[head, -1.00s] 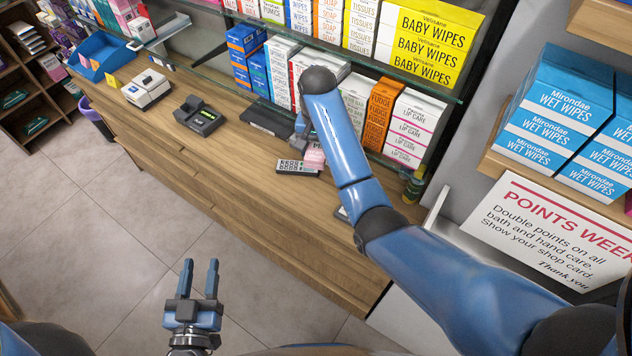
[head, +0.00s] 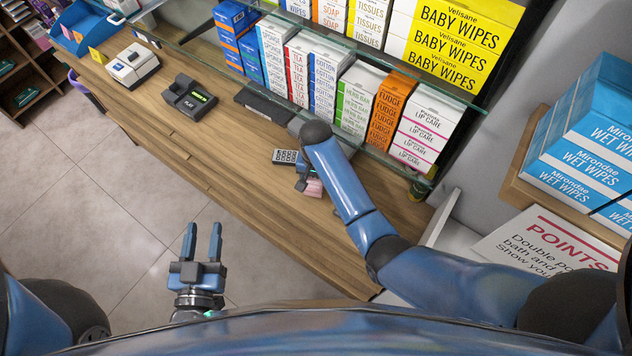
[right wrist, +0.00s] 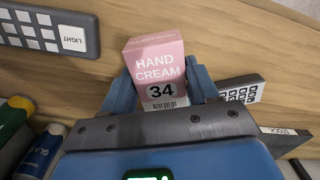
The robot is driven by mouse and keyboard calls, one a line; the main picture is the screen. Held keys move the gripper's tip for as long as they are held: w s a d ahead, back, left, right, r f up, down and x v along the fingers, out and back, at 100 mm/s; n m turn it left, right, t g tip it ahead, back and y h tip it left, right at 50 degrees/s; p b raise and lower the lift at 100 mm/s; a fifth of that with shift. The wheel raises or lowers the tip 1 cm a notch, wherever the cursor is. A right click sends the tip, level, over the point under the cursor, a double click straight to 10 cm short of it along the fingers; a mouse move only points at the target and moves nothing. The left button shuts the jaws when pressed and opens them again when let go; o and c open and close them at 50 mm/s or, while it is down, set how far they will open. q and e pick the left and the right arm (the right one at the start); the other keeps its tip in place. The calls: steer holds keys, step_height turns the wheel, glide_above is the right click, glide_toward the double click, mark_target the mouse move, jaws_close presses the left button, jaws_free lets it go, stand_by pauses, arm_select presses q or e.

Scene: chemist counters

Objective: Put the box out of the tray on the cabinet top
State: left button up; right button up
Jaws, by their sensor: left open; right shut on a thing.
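A pink and white hand cream box (right wrist: 158,65) marked 34 is between the fingers of my right gripper (right wrist: 160,88), which is shut on it. In the head view the pink box (head: 314,188) shows small beside my right gripper (head: 303,184), over the wooden cabinet top (head: 225,150). Whether the box touches the wood I cannot tell. A blue tray (head: 88,24) is at the far upper left of the cabinet top; its inside is only partly in view. My left gripper (head: 202,243) is open and empty, over the floor in front of the cabinet.
A keypad (head: 285,156) lies near the box. A dark card terminal (head: 190,98) and a white device (head: 133,65) stand further left. Packed shelves with a glass edge (head: 300,35) line the back. The wood left of the keypad is bare. Wet wipes (head: 585,150) stand at right.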

mark_target(316, 186)
steer(key=f+b, duration=0.1)
steer(key=s+f+b, duration=0.1)
steer(key=f+b, duration=0.1)
steer(key=shift+f, duration=0.2)
steer(key=shift+w+f, duration=0.2)
steer(key=shift+f, duration=0.05)
steer(key=shift+w+d, duration=0.1)
steer(key=shift+w, duration=0.1)
steer(key=shift+s, duration=0.35)
steer(key=o, duration=0.8)
steer(key=shift+o, duration=1.3)
steer(key=shift+w, duration=0.2)
